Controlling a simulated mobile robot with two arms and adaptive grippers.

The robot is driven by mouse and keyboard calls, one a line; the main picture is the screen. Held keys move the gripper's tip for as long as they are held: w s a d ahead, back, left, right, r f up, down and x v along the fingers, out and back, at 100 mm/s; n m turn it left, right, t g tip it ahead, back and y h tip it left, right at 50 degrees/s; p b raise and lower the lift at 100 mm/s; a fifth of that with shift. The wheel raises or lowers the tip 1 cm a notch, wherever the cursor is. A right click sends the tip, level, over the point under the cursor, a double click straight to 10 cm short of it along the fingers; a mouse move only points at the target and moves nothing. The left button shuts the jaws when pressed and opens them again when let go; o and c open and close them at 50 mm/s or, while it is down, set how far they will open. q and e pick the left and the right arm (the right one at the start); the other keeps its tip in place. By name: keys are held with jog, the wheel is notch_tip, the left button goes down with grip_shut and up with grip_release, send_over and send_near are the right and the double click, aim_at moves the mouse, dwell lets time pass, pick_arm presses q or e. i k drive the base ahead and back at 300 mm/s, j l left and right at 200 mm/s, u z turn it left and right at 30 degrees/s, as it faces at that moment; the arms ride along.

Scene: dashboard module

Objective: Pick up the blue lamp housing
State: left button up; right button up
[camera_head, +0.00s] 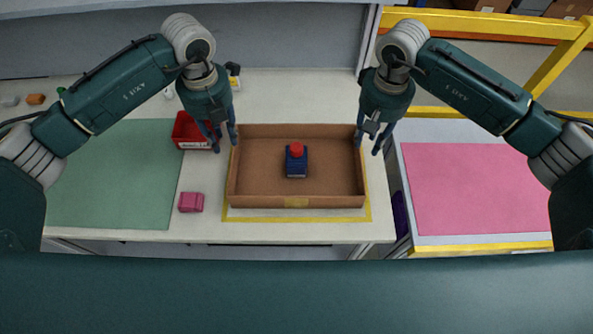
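The blue lamp housing (296,167) is a small dark blue block with a round red top (296,149). It stands in the middle of a shallow brown cardboard box (340,201) on the white table. My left gripper (226,145) hangs at the box's left edge, near a red bin, with its fingers apart and nothing seen between them. My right gripper (368,147) hangs at the box's right edge, fingers apart and empty. Both grippers are clear of the housing.
A red bin (186,126) stands left of the box, partly behind my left gripper. A pink block (191,202) lies in front of it. A green mat (115,185) covers the left. A pink mat (475,190) lies on a separate surface at right, beyond a gap.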

aim_at(295, 168)
jog(key=k, duration=1.5)
